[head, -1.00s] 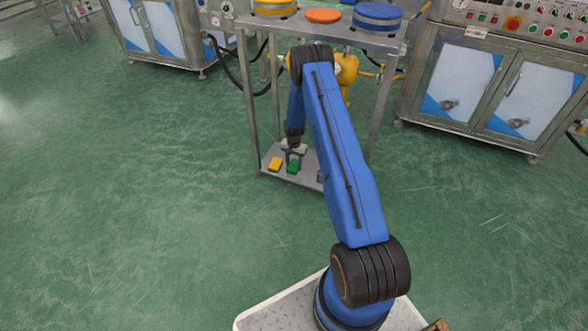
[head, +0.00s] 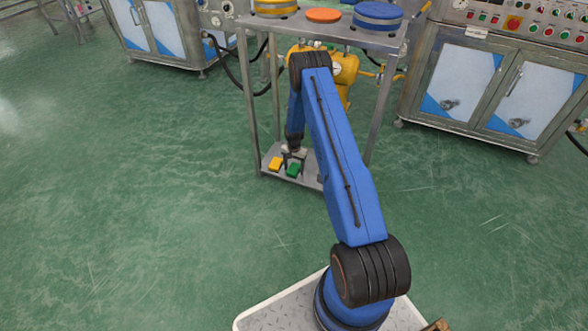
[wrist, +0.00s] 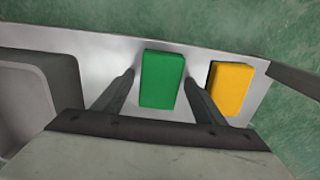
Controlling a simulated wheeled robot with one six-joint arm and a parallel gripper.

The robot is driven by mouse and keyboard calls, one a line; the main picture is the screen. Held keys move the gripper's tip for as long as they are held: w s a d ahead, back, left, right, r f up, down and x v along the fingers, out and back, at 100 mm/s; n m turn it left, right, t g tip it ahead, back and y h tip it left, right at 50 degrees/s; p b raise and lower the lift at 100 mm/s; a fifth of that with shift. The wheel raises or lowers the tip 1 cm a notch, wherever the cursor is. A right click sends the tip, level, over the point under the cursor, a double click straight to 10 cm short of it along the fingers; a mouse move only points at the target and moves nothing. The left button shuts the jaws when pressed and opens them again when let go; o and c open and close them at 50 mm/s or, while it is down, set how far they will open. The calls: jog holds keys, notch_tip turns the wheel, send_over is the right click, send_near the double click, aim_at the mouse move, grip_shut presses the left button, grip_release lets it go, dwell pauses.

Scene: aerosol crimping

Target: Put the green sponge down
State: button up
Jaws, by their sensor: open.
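The green sponge (wrist: 161,80) lies on the grey metal lower shelf (wrist: 105,50) in the wrist view. It also shows in the head view (head: 294,170), on the low shelf of the metal stand. My gripper (wrist: 162,82) is open, with one finger on each side of the green sponge. A gap shows between each finger and the sponge. In the head view my gripper (head: 293,158) is just above and behind the sponge, small and partly hidden by its own wrist.
A yellow sponge (wrist: 232,88) lies right of the green one, close to the right finger; it also shows in the head view (head: 275,163). A grey bin (wrist: 30,95) stands at left in the wrist view. Stand legs (head: 252,110) rise around the shelf.

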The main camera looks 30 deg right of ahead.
notch_tip(320, 180, up, 12)
notch_tip(320, 180, up, 24)
jog(key=n+t, duration=0.1)
jog(key=n, duration=0.1)
send_over(294, 168)
jog(key=s+a, duration=0.4)
jog(key=a, duration=0.2)
jog(key=s+a+r+n, duration=0.1)
jog(key=s+a+r, duration=0.1)
jog(key=s+r, duration=0.3)
jog(key=s+a+r+n+t, duration=0.1)
jog(key=s+a+r, duration=0.15)
jog(key=r, duration=0.45)
jog(key=s+a+r+n, duration=0.1)
jog(key=s+a+r, duration=0.2)
jog(key=r, duration=0.4)
jog(key=s+a+r+n, duration=0.1)
jog(key=s+a+r, duration=0.2)
jog(key=s+r, duration=0.55)
jog(key=s+a+r+n+t, duration=0.1)
jog(key=s+a+n, duration=0.1)
jog(key=s, duration=1.3)
jog(key=s+a+r+n+t, duration=0.1)
jog(key=s+a+n, duration=0.1)
jog(key=s, duration=1.2)
jog(key=shift+s+a+r+t, duration=0.4)
jog(key=shift+a, duration=0.5)
